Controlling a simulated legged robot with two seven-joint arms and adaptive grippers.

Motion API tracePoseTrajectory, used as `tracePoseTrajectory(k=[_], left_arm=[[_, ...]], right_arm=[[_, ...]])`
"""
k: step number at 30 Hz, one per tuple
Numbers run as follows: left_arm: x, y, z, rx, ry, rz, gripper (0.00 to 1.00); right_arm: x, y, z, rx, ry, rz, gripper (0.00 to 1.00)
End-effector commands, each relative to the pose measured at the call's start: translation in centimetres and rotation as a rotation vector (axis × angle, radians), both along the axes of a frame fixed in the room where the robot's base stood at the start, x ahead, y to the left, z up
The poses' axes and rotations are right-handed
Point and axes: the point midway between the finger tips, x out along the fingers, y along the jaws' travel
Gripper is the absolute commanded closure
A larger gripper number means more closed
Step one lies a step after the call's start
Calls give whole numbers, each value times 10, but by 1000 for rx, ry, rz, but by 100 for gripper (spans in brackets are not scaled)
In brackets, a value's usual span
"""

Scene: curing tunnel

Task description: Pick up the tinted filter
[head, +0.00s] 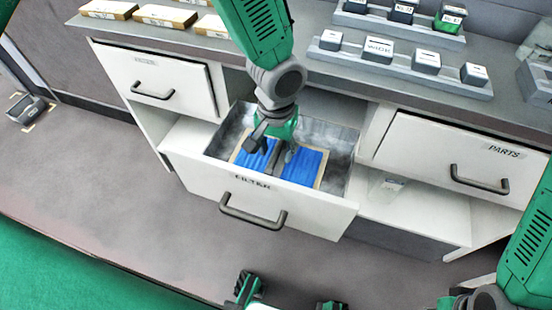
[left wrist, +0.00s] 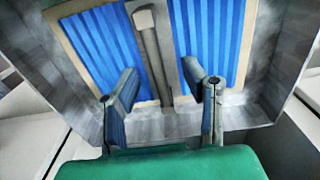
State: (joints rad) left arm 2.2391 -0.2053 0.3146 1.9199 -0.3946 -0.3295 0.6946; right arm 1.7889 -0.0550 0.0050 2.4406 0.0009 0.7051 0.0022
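A blue pleated filter in a tan frame (head: 303,167) lies in the open drawer labelled FILTER (head: 190,172). It also fills the upper part of the left wrist view (left wrist: 98,45). A grey bar (left wrist: 153,45) runs between its two blue panels. I cannot tell whether the panels are one piece. My left gripper (head: 276,147) reaches down into the drawer over the filter. Its two fingers stand apart in the left wrist view (left wrist: 163,90), one on each side of the bar's line, with nothing between the tips. Contact is unclear.
The drawer's grey walls (head: 342,175) surround the filter closely. A closed drawer (head: 160,75) is at left and a PARTS drawer (head: 465,155) at right. The counter above holds tan boxes (head: 165,16) and racks (head: 395,68) of small blocks. Open floor lies in front.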

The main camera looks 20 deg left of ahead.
Motion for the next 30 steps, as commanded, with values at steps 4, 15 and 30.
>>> tracePoseTrajectory(k=[4,15,30], left_arm=[[0,1,-9,0,1,0,61],[0,2,-9,-2,0,0,82],[0,1,5,0,-1,0,100]], right_arm=[[0,0,-4,0,0,-1,100],[0,0,-4,0,0,-1,100],[0,0,10,0,0,0,100]])
